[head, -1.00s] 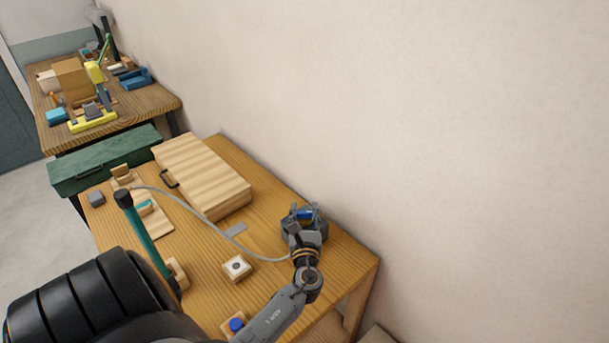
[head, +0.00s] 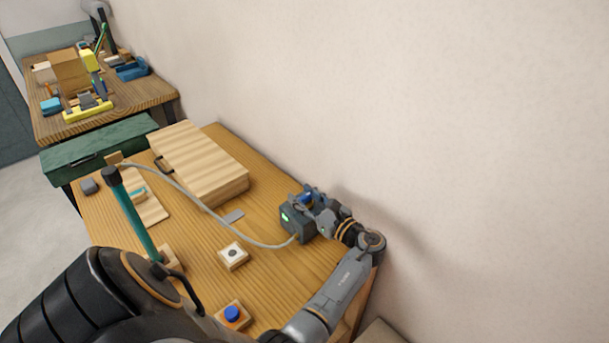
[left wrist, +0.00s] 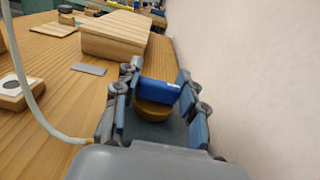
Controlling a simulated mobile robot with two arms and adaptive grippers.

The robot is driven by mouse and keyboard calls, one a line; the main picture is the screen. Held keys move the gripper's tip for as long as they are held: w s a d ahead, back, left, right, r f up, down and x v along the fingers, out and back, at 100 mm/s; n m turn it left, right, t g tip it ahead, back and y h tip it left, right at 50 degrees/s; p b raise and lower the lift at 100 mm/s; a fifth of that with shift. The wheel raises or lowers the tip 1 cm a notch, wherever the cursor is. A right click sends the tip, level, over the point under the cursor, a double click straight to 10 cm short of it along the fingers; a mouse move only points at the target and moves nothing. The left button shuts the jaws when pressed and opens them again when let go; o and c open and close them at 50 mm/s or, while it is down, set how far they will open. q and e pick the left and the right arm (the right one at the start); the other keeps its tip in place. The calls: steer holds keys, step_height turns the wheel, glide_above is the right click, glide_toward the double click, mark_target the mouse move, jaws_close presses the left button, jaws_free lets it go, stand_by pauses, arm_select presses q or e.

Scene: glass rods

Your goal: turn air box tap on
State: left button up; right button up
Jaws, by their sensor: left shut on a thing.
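The air box (head: 298,230) is a dark grey box near the wall-side edge of the wooden table, with a small green light lit on its face. Its tap has a blue handle (head: 305,198) on top. In the left wrist view the blue handle (left wrist: 158,91) sits on a round brass-coloured base (left wrist: 153,109), lying across the space between my fingers. My left gripper (left wrist: 155,96) reaches in from the right side of the box and is shut on the tap handle. My right gripper is not in view.
A grey hose (head: 205,207) runs from a teal post (head: 134,215) to the air box. The wall is close on the right.

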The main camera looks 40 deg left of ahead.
mark_target(305, 196)
arm_select(q)
steer(key=shift+r, duration=0.1)
stand_by(0.4)
steer(key=o, duration=1.2)
steer(key=shift+c, duration=0.2)
step_height(305, 196, up, 10)
steer(key=shift+f, duration=0.1)
steer(key=shift+d, duration=0.1)
